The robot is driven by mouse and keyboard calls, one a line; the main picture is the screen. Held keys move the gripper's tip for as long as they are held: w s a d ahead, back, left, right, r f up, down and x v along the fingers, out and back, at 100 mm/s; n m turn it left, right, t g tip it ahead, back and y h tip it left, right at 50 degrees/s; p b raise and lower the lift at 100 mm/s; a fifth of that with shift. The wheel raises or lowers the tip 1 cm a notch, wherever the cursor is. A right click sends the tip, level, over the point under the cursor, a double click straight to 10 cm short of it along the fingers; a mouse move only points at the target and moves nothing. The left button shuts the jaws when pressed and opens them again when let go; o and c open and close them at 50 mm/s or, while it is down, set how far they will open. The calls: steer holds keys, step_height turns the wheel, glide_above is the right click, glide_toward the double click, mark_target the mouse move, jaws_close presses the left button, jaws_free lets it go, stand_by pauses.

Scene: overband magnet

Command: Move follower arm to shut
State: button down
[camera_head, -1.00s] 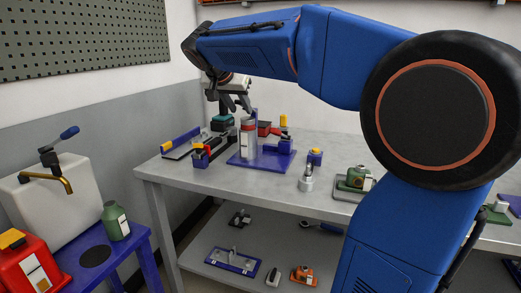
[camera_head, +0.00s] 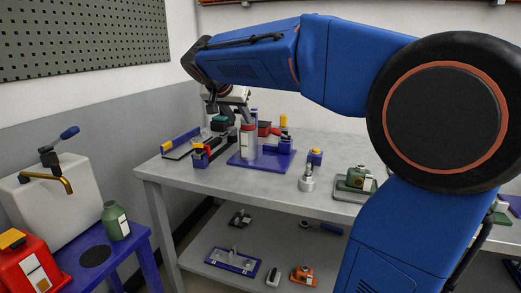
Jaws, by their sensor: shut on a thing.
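My gripper (camera_head: 243,112) is at the back left of the grey workbench, at the top of a grey and red cylinder with a white label (camera_head: 248,142). The cylinder stands upright on a blue base plate (camera_head: 246,164) with a blue block (camera_head: 285,146) at its right side. My gripper's fingers are closed on a part of this fixture, taken to be the follower arm. The held part is small and mostly hidden by the fingers, so its exact position is hard to tell.
Left of the plate are a red-handled tool (camera_head: 209,151) and a blue bar with yellow end (camera_head: 181,141). A grey knob (camera_head: 307,180) and a green device on a tray (camera_head: 356,180) stand to the right. A blue stool (camera_head: 130,243) stands at the lower left.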

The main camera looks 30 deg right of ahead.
steer(key=shift+f, duration=1.2)
steer(key=c, duration=1.1)
jaws_free()
steer(key=v, duration=0.7)
